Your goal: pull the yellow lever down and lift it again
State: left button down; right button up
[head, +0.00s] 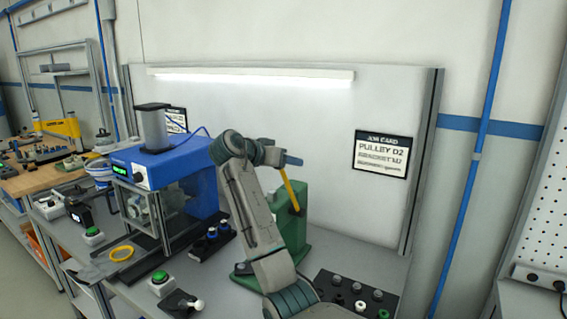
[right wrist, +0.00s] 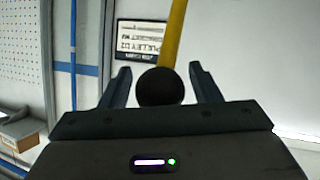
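The yellow lever (head: 290,190) stands up at a slight tilt on a green press-like machine (head: 294,227) on the bench. My right gripper (head: 291,160) is at the lever's upper end, and my right arm crosses in front of the machine. In the right wrist view, the lever's black ball knob (right wrist: 160,87) sits between the two fingers of the gripper (right wrist: 160,75), with the yellow shaft (right wrist: 172,35) beyond it. The fingers are apart, with narrow gaps on both sides of the knob. My left gripper is not in view.
A blue machine (head: 195,168) stands left of the green one. A black tray with several round pieces (head: 335,283) lies at the front right. A yellow ring (head: 121,253) and green-button box (head: 160,282) are at the left. A job card (head: 381,154) hangs behind.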

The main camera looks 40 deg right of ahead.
jog(key=shift+d+f, duration=0.1)
jog(key=shift+f, duration=0.05)
jog(key=shift+a+b, duration=0.3)
jog(key=shift+a, duration=0.2)
jog(key=b+v, duration=0.3)
jog(key=v, duration=0.7)
jog(key=shift+b, duration=0.3)
jog(key=shift+d, duration=0.15)
